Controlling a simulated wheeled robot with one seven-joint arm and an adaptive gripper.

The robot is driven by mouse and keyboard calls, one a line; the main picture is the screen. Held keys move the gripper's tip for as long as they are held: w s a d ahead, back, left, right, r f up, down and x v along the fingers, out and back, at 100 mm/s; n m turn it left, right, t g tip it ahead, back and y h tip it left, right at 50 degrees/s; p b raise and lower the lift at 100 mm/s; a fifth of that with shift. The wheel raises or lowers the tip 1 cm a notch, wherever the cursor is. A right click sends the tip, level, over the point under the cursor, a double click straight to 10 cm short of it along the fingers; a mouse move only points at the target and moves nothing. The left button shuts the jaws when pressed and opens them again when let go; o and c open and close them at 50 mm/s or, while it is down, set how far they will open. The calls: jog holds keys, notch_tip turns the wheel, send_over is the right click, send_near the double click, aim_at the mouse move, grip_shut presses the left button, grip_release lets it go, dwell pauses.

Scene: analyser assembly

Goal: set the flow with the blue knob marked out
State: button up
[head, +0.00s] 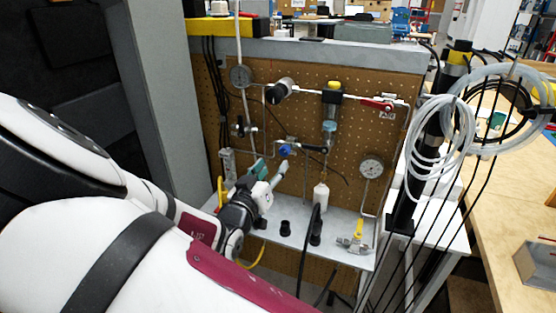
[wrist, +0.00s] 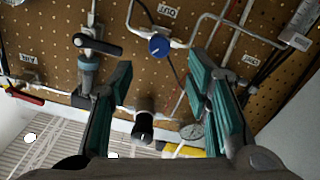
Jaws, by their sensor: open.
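The blue knob (head: 285,149) sits on thin metal tubing on the brown pegboard panel in the head view. In the wrist view the blue knob (wrist: 159,45) is above the middle, beside an upside-down label reading OUT (wrist: 167,11). My gripper (head: 271,168) is just below and left of the knob in the head view. In the wrist view my gripper (wrist: 163,80) is open, with its green-padded fingers wide apart to either side. The knob appears between and beyond the fingertips. Nothing is held, and no contact with the knob shows.
A red-handled valve (head: 378,104) and a round gauge (head: 371,167) are on the panel's right. A black lever (wrist: 97,45) lies left of the knob in the wrist view. A black cylindrical part (wrist: 143,128) shows between the fingers. Coiled white tubing (head: 440,150) hangs at right.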

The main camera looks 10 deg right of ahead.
jog(key=shift+v, duration=2.1)
jog(key=s+a+r+n+g+y+p, duration=0.1)
jog(key=s+a+r+n+g+y, duration=0.1)
jog(key=s+r+g+y, duration=0.85)
jog(key=s+d+r, duration=0.1)
jog(key=s+d, duration=0.4)
jog(key=s, duration=0.5)
jog(key=s+d+r+n, duration=0.1)
jog(key=s+d, duration=0.4)
jog(key=s, duration=0.4)
jog(key=shift+s+d+r+n, duration=0.25)
jog(key=shift+s+d+n, duration=0.05)
jog(key=shift+s, duration=0.1)
